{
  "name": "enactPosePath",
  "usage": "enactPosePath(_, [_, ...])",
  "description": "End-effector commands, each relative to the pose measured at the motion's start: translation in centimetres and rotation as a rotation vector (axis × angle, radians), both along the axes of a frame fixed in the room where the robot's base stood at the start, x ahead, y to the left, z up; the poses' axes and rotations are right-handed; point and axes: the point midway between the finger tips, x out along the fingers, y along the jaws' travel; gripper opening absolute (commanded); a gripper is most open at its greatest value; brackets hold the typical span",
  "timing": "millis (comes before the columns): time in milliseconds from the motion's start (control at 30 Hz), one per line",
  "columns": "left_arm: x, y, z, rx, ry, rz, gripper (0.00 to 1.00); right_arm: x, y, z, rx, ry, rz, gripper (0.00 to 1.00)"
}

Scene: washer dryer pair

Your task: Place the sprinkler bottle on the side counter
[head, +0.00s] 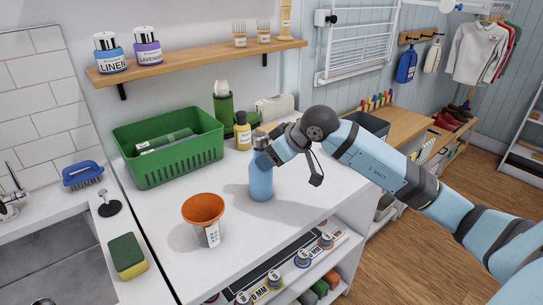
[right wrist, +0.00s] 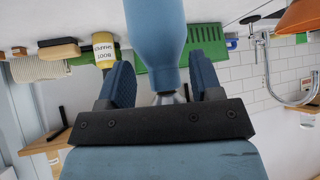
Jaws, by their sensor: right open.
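The sprinkler bottle, a light blue bottle (head: 261,178) with a grey top, stands upright on the white counter (head: 228,265). My right gripper (head: 290,152) is at the bottle's upper part, reaching in from the right. In the right wrist view the bottle (right wrist: 156,35) lies between the two spread blue fingers, its narrow end toward the palm. Gaps show on both sides of it, so the gripper is open around the bottle and not closed on it. My left gripper is not in view.
Behind are a green basket (head: 188,170), a yellow bottle (head: 242,132) and a green cylinder (head: 223,108). A shelf (head: 190,62) hangs above. A sink with a sponge (head: 127,257) is at left; a wooden bench (head: 408,122) is at right.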

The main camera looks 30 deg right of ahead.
Motion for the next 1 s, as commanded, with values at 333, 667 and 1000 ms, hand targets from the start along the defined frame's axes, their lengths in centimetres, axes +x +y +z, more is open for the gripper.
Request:
enactPosePath(333, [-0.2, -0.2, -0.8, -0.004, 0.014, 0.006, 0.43, -3.8, -1.9, 4.5, -0.006, -0.002, -0.001, 0.59])
enactPosePath(667, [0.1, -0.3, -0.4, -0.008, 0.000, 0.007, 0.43, -7.0, -3.5, 8.2, -0.002, -0.001, -0.002, 0.59])
enactPosePath(1000, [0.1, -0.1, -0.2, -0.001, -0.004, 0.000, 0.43, -7.5, -3.6, 8.9, 0.000, 0.000, 0.000, 0.59])
